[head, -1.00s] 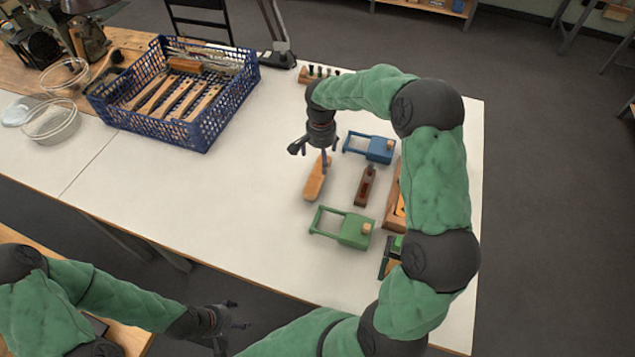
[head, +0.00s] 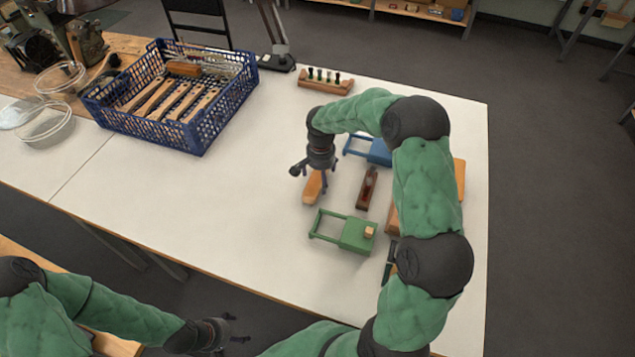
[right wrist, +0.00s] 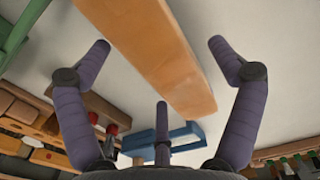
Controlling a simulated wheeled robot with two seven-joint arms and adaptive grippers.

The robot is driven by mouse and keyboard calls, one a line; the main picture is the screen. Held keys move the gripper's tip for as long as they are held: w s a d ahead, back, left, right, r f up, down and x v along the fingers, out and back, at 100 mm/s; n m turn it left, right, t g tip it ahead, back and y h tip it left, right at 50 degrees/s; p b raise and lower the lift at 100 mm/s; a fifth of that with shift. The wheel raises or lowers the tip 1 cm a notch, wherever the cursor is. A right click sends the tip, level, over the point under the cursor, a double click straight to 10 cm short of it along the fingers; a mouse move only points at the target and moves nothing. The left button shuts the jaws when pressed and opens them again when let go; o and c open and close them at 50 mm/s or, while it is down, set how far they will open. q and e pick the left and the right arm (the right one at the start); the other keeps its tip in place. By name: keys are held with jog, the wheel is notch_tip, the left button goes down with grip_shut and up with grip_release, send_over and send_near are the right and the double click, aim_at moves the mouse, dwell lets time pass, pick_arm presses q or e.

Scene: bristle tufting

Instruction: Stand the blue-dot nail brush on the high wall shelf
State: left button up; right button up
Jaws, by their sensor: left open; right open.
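A wooden block (head: 314,186), shaped like a brush body, lies on the white table. No blue dot shows on it, so I cannot tell whether it is the blue-dot nail brush. My right gripper (head: 316,171) is open just above its far end and hides part of it. In the right wrist view the block (right wrist: 160,50) passes between the spread outer fingers of the right gripper (right wrist: 159,45), with nothing clasped. My left gripper (head: 236,330) is open and empty, off the table's front edge. I cannot identify a high wall shelf.
A green frame tool (head: 355,236), a blue one (head: 378,152) and a dark brown block (head: 367,188) lie close right. A pegged wooden rack (head: 325,84) stands behind. A blue crate (head: 205,135) of wooden pieces stands left. The table between crate and gripper is clear.

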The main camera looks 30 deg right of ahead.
jog(key=shift+f, duration=0.95)
jog(key=c, duration=1.5)
jog(key=shift+c, duration=0.2)
jog(key=shift+r, duration=0.2)
jog(key=shift+r+p, duration=0.3)
jog(key=shift+r, duration=0.3)
jog(key=s+a+r+p, duration=0.5)
jog(key=s+a+r, duration=0.3)
jog(key=s+r, duration=0.4)
jog(key=w+a+f+n, duration=0.5)
jog(key=a+f+n, duration=0.2)
jog(key=n, duration=0.3)
jog(key=shift+a, duration=0.2)
